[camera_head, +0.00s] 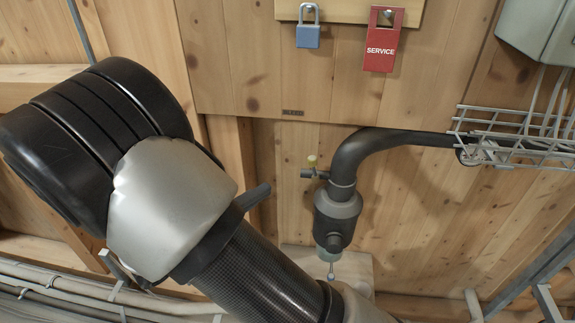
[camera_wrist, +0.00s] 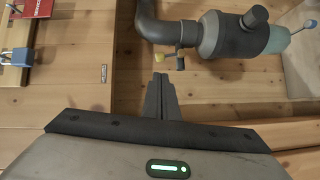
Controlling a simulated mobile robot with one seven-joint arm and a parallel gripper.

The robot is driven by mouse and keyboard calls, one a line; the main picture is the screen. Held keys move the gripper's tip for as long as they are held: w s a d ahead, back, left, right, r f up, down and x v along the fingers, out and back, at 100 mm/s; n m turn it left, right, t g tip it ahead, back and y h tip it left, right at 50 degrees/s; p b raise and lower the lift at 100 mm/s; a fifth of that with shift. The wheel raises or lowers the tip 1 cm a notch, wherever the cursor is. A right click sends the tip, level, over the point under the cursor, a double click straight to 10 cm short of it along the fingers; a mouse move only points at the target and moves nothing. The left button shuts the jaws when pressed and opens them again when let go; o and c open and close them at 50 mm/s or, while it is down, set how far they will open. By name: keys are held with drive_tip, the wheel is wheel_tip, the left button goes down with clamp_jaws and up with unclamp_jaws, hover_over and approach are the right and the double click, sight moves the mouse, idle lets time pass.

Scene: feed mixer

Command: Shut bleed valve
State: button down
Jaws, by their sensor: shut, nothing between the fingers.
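The bleed valve (camera_head: 314,173) is a small dark fitting with a small yellow piece (camera_head: 311,160) at its outer end. It juts from the left side of the pipe just above a dark canister (camera_head: 337,217). In the wrist view the valve (camera_wrist: 180,60) and its yellow piece (camera_wrist: 159,57) lie just beyond my fingertips. My gripper (camera_wrist: 160,78) is shut and empty, its fingers pointing at the valve with a visible gap in the picture. I cannot tell the depth of that gap. In the head view my arm hides most of the gripper.
A small label plate (camera_head: 292,112) sits on the wooden wall above the valve. A blue padlock (camera_head: 308,36) and a red SERVICE tag (camera_head: 381,40) hang higher up. A wire cable tray (camera_head: 515,145) is at right. Pale pipes (camera_head: 60,290) run along the lower left.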

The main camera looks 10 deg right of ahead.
sight(314, 163)
drive_tip(key=p+x, duration=0.1)
drive_tip(key=x, duration=1.3)
drive_tip(key=shift+r+p, duration=0.1)
drive_tip(key=shift+p, duration=0.3)
drive_tip(key=shift+s, duration=0.1)
drive_tip(key=d+m+y+b, duration=0.1)
drive_tip(key=b, duration=0.1)
drive_tip(key=shift+s+r+m+b, duration=0.1)
drive_tip(key=shift+s+m+b, duration=0.05)
drive_tip(key=shift+m+b, duration=0.2)
drive_tip(key=shift+s+d+r+b, duration=0.1)
drive_tip(key=shift+d+r+b, duration=0.15)
drive_tip(key=shift+b, duration=0.05)
